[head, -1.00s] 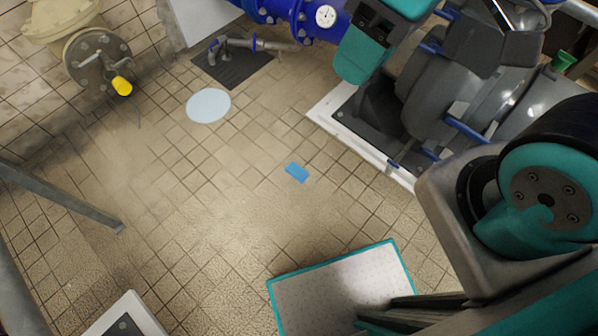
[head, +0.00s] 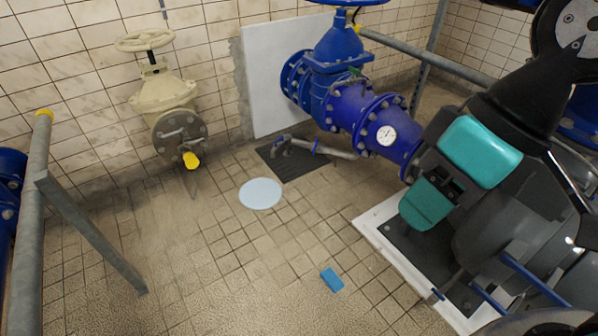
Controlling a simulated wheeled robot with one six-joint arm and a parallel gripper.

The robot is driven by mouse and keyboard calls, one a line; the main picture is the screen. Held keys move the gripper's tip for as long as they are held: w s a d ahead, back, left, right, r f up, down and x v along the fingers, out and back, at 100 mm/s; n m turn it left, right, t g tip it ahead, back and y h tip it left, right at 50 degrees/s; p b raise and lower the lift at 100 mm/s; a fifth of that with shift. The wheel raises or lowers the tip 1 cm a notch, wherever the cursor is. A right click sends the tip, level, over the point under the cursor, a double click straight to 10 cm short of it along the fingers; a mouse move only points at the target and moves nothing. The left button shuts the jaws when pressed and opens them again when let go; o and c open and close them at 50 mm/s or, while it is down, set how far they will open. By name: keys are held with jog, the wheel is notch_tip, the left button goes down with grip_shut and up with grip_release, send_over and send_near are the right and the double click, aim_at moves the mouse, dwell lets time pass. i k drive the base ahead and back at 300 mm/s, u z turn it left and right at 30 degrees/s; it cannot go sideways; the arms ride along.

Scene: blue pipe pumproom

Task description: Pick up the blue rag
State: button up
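The blue rag (head: 332,279) is a small flat blue rectangle lying on the tiled floor, low and just right of the middle in the head view. Nothing covers it. The end of my arm, with my gripper (head: 432,196), shows as teal and dark parts to the right of the rag in the picture and apart from it. Its fingers cannot be made out clearly, so I cannot tell whether it is open or shut.
A pale blue disc (head: 260,193) lies on the floor. Behind it are a dark floor grate (head: 285,162) and blue pipework (head: 362,112). A cream valve (head: 165,95) stands at the wall. A grey rail (head: 90,235) is at left. A white-edged plinth (head: 400,262) borders clear floor.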

aim_at(331, 280)
jog(key=z, duration=1)
jog(key=i, duration=0.85)
jog(key=u, duration=2.45)
